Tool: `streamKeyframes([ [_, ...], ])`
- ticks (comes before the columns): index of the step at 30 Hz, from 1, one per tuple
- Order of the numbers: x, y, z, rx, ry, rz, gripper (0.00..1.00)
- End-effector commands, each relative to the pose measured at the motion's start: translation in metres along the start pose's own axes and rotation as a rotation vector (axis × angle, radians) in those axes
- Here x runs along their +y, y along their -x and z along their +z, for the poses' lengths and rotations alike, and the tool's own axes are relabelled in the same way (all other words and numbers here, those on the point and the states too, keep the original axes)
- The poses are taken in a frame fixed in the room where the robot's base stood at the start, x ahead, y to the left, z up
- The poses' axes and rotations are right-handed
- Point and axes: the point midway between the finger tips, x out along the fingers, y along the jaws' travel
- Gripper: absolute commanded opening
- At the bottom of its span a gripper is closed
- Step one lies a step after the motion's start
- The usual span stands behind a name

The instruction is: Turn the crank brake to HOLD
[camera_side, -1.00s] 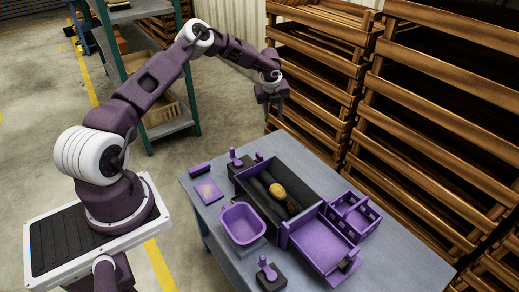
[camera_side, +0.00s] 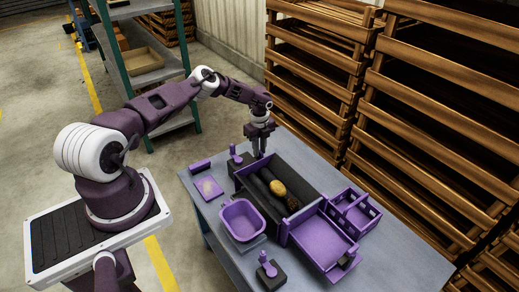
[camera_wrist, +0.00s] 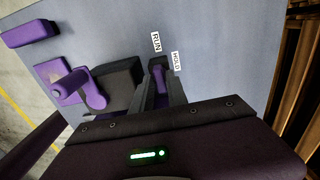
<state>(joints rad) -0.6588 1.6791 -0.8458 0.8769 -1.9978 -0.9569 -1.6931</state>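The crank brake's small purple lever (camera_wrist: 158,73) shows in the wrist view, beside a RUN label (camera_wrist: 157,41) and a HOLD label (camera_wrist: 175,61). Its tip is nearer the picture's top, below RUN and left of HOLD; its exact setting is hard to tell. My gripper (camera_wrist: 162,88) is over the lever, with one dark finger on each side of it and a gap between them. In the side view, my gripper (camera_side: 259,150) points down at the grader's back edge and hides the brake. The crank (camera_side: 236,155) with its purple handle stands just left of it.
The dark grader trough (camera_side: 298,178) holds a yellow potato (camera_side: 277,188) and a brown one (camera_side: 292,204). A purple bin (camera_side: 242,220) stands in front. A purple tray (camera_side: 322,243) and a divided box (camera_side: 354,211) lie to the right. Wooden racks (camera_side: 430,100) stand behind the table.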

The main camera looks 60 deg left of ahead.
Motion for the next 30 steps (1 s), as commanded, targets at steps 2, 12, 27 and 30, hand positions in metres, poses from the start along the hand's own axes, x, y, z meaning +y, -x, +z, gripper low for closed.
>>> streamKeyframes([
  [2,0.0000,0.0001,0.0000,0.000,0.000,0.000,0.01],
  [12,0.0000,0.0003,0.0001,0.000,-0.013,0.000,0.00],
  [27,-0.0001,0.0004,0.0002,0.001,-0.342,0.000,0.00],
  [30,0.0000,0.0004,0.0004,0.000,-0.438,0.000,0.00],
])
